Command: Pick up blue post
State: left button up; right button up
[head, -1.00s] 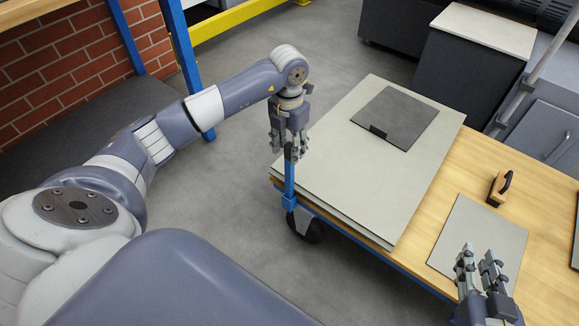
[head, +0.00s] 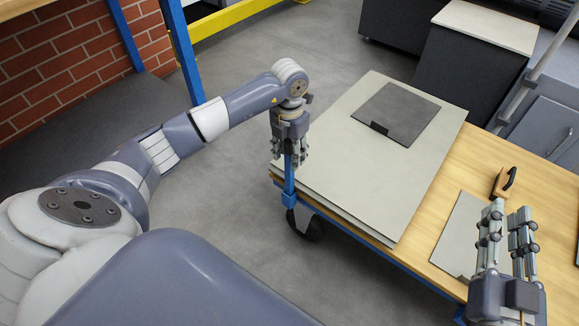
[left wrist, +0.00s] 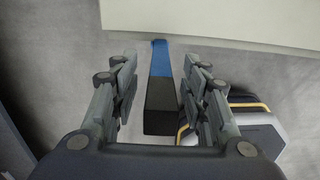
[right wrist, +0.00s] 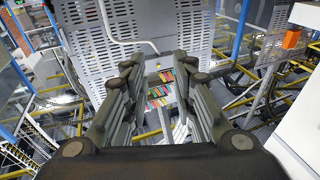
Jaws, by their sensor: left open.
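The blue post (head: 289,180) stands upright at the near left corner of the wooden cart. In the left wrist view the blue post (left wrist: 161,75) shows its dark top end between the fingers. My left gripper (head: 289,160) points down over the top of the post, with its fingers open on both sides of it. I cannot tell whether a finger touches it. My right gripper (head: 506,215) is over the right part of the cart with its fingers apart. In the right wrist view my right gripper (right wrist: 160,75) holds nothing.
The cart (head: 455,200) carries large grey boards (head: 350,190), a dark square plate (head: 398,112) and a wooden block with a black handle (head: 503,183). A cart wheel (head: 306,224) is below the post. Grey floor (head: 225,200) is clear left of the cart.

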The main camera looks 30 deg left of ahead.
pick_arm(q)
grip_shut()
jog(key=shift+r, duration=0.1)
